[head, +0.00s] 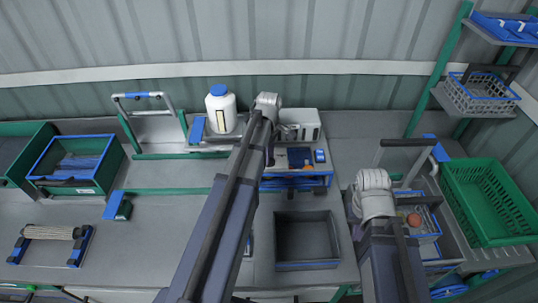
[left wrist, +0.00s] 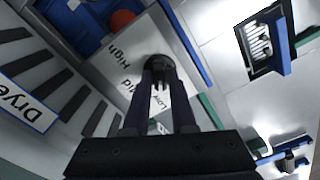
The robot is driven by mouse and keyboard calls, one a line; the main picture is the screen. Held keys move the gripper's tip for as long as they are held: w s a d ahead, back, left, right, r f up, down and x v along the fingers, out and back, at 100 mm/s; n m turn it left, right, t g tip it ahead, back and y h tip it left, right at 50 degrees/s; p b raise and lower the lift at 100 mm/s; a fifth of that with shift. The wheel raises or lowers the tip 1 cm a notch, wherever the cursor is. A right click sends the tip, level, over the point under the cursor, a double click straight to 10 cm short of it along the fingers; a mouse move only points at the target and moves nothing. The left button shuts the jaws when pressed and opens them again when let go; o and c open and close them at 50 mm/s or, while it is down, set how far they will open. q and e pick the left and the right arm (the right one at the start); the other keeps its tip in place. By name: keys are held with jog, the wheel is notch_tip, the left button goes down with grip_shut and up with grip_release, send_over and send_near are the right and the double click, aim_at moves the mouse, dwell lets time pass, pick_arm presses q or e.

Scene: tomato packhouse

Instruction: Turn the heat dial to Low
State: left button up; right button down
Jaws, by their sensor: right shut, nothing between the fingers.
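The heat dial (left wrist: 157,63) is a round black knob on the light top of a dryer in the left wrist view. The labels High, Mid and Low are printed around it, upside down here. My left gripper (left wrist: 161,80) has its two dark fingers close together on either side of the dial and appears shut on it. The fingers hide part of the dial and its pointer, so I cannot read its setting. In the head view the white slotted dryer (head: 300,124) is partly behind my left arm, which hides the dial. My right arm is at the right; its fingers are hidden.
A white bottle (head: 221,110) with a blue cap stands left of the dryer. A green crate (head: 487,200) is at the right. The bench at left centre is mostly clear.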

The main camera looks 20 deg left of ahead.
pick_arm(q)
jog(key=o, duration=0.4)
jog(key=shift+c, duration=0.2)
jog(key=shift+r, duration=0.1)
notch_tip(320, 180, up, 8)
jog(key=p, duration=0.8)
jog(key=shift+f, duration=0.25)
jog(key=s+d+f+m+b, duration=0.6)
jog(key=s+d+m, duration=0.2)
jog(key=d+m, duration=0.2)
jog(key=s+d+f+m+y+b, duration=0.1)
jog(key=s+d+f+m+b, duration=0.5)
jog(key=s+d+m, duration=0.3)
jog(key=d+m+b, duration=0.1)
jog(key=d+m, duration=0.1)
jog(key=d, duration=0.1)
jog(key=shift+s+d+f, duration=0.15)
jog(key=shift+d+f, duration=0.15)
jog(key=shift+f, duration=0.05)
